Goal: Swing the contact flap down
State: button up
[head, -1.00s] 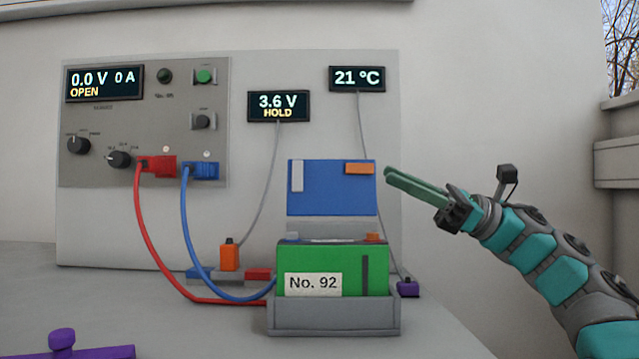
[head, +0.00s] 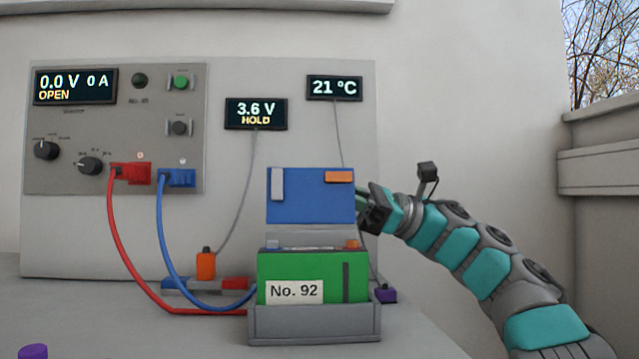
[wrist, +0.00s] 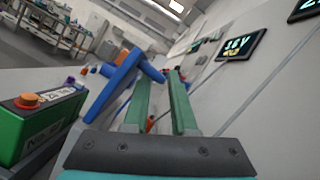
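The blue contact flap (head: 310,200) stands upright behind the green battery (head: 335,270) labelled No. 92, which sits in a grey tray (head: 315,325). The flap carries a grey pad and an orange pad on its front. My gripper (wrist: 160,80) is at the flap's right edge in the head view, its fingers mostly hidden behind the flap. The blue flap (wrist: 115,78) shows nearly edge-on, left of the fingers and close to the left one. I cannot tell whether they touch.
A panel with displays and knobs (head: 115,130) stands behind. A red cable (head: 135,265) and a blue cable (head: 172,260) run from it to the battery area. An orange plug (head: 206,265) stands left of the battery, and a purple block (head: 386,295) lies right of it.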

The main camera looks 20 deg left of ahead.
grip_shut()
dwell(1.4)
